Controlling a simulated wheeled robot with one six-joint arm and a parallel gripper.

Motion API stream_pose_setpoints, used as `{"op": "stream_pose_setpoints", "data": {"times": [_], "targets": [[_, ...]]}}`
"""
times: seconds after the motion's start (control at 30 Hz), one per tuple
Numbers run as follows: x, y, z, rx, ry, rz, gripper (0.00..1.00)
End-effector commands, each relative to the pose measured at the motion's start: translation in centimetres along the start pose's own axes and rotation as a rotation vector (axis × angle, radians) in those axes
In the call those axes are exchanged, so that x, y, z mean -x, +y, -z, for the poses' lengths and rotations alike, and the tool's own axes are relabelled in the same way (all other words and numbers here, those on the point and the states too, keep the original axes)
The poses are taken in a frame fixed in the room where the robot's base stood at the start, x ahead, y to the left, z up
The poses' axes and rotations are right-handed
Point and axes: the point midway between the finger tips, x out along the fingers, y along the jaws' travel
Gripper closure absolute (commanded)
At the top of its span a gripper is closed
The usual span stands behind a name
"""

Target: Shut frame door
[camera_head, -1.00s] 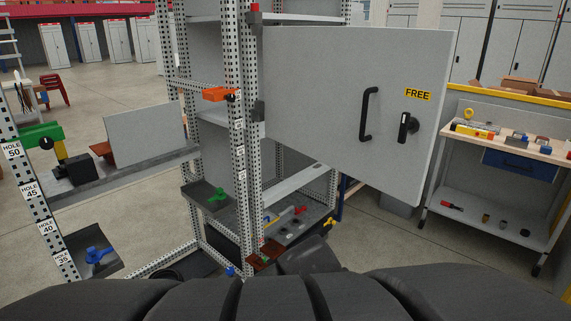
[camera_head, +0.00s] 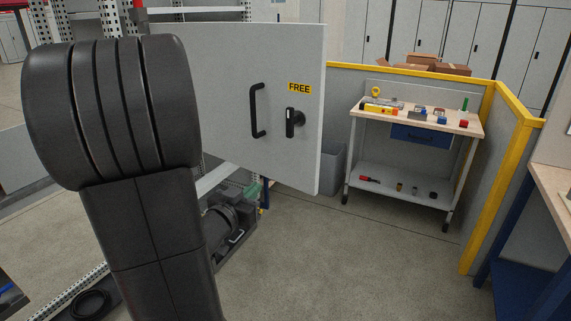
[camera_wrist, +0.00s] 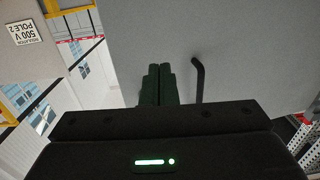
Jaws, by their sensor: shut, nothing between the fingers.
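The frame door (camera_head: 285,150) is a flat grey panel standing open, swung out from the perforated frame. It carries a black bar handle (camera_head: 255,110), a black latch (camera_head: 293,122) and a yellow FREE label (camera_head: 300,88). In the wrist view the grey door panel (camera_wrist: 240,40) fills the upper right. My gripper (camera_wrist: 157,72) is shut and empty, its dark fingers in front of the panel and to the left of the black handle (camera_wrist: 198,78). I cannot tell whether the fingertips touch the panel. My arm hides the door's hinge side and much of the frame in the head view.
A workbench (camera_head: 400,182) with tools stands behind the door to the right, beside a grey bin (camera_head: 331,170). A yellow-edged partition (camera_head: 495,150) stands right of it. Dark equipment (camera_head: 225,215) sits low in the frame. The floor in front (camera_head: 340,260) is clear.

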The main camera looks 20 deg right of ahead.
Motion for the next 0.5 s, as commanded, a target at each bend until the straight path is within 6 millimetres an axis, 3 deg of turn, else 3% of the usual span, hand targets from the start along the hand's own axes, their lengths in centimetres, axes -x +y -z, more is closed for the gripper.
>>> {"op": "stream_pose_setpoints", "data": {"times": [0.1, 0.27, 0.5], "targets": [[0.1, 1.6, 0.1, 0.005, 0.02, -0.126, 1.0], [0.0, 2.5, 0.1, 0.008, 0.027, -0.189, 1.0], [-2.8, 3.1, 0.3, 0.01, 0.027, -0.193, 1.0]]}}
